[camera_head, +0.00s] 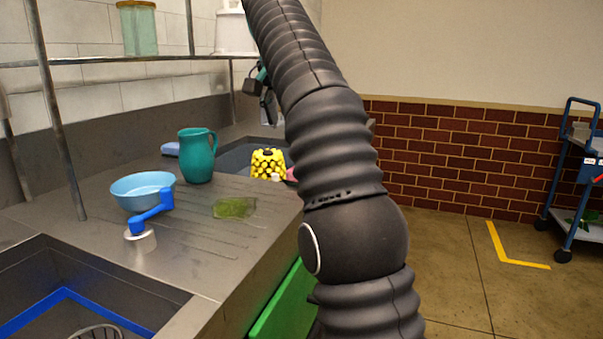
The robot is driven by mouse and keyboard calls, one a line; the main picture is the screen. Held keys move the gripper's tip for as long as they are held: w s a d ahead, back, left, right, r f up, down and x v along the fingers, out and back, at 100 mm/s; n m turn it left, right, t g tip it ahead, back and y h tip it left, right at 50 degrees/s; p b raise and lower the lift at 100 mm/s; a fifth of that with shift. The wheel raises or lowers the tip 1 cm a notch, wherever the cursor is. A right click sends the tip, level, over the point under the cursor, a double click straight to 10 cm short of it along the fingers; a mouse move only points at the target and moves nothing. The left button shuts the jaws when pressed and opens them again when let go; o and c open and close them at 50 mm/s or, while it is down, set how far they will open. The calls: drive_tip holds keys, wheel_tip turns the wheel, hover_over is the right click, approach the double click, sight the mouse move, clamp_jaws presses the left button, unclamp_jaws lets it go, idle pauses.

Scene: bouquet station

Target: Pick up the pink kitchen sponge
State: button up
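A small pink patch (291,174) shows at the right end of the back basin, beside a yellow and black object. My arm covers most of it, so I cannot tell its shape or whether it is the pink kitchen sponge. Dark jointed parts that look like my gripper (259,94) stick out left of my arm, above the back basin and apart from the pink patch. The rest of the gripper is hidden behind the arm. I cannot tell its opening or whether it holds anything.
On the steel counter (205,262) are a teal jug (197,157), blue bowl (142,187), blue-handled item (151,211), green sponge-like pad (234,207) and the yellow-black object (268,163). A sink (60,269) lies front left. A blue cart (562,215) stands right; floor between is clear.

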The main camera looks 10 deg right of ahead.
drive_tip(key=b+x, duration=0.4)
drive_tip(key=x, duration=0.9)
drive_tip(key=shift+w+f, duration=0.3)
drive_tip(key=c, duration=1)
